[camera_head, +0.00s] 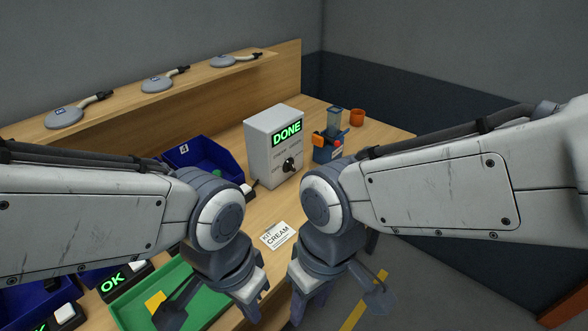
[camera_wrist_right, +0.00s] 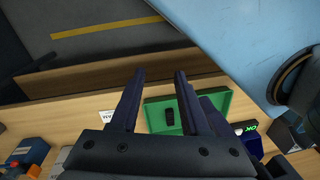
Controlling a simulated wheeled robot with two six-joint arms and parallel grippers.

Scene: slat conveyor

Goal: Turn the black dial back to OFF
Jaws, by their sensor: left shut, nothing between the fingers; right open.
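The black dial (camera_head: 290,164) is on the front of a grey box (camera_head: 263,148) whose screen glows green with DONE. Small labels surround the dial; I cannot read its setting. My left gripper (camera_head: 245,309) is shut and empty, low in the head view near the green tray. My right gripper (camera_head: 307,304) is open and empty, to its right near the bench's front edge. Both are well apart from the dial. The right wrist view shows my right gripper's spread fingers (camera_wrist_right: 157,74), with the green tray (camera_wrist_right: 222,101) beyond them.
A KIT CREAM card (camera_head: 278,236) lies on the bench before the box. A blue bin (camera_head: 193,150) stands left of the box. A blue device (camera_head: 325,150) and an orange cup (camera_head: 357,117) stand to its right. Grey round-headed tools (camera_head: 157,84) rest on the back shelf.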

